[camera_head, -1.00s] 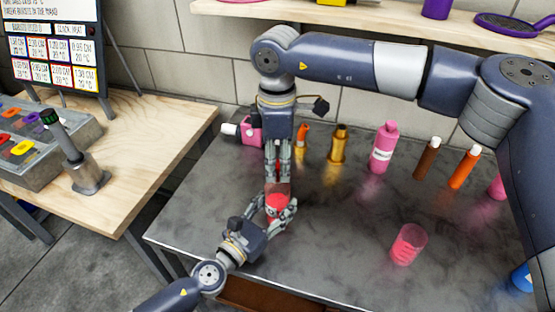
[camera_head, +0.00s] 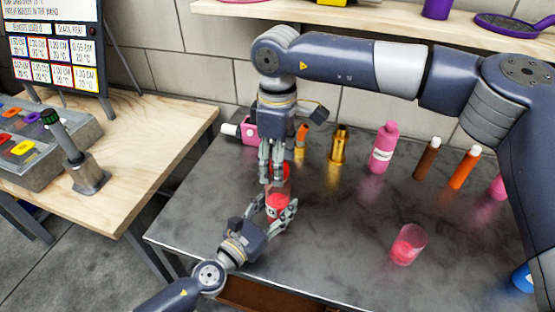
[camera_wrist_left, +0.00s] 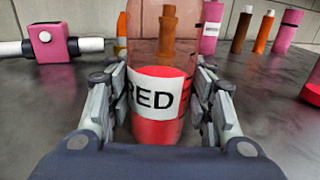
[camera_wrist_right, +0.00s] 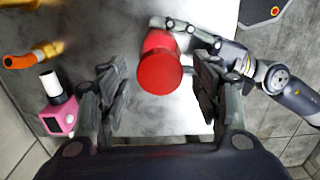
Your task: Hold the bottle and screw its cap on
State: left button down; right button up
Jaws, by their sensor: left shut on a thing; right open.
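A clear bottle (camera_head: 277,209) with red contents and a white label reading RED stands upright on the dark metal table. My left gripper (camera_head: 271,207) is shut around its body; the label (camera_wrist_left: 153,97) shows between the fingers in the left wrist view. A red cap (camera_wrist_right: 160,73) is at the bottle's top in the right wrist view. Part of it (camera_head: 285,169) shows behind the right fingers in the head view. My right gripper (camera_head: 272,181) points down just above the bottle, open, with the cap below and between its fingers. I cannot tell how tightly the cap sits.
A pink device (camera_head: 249,131) with white ends stands behind left. Orange (camera_head: 301,138), gold (camera_head: 339,146), pink (camera_head: 383,148), brown (camera_head: 427,159) and orange (camera_head: 465,168) bottles line the back. A clear cup (camera_head: 408,244) with pink contents stands to the right. The table between is clear.

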jog(key=shift+r, duration=2.25)
jog(key=shift+c, duration=0.4)
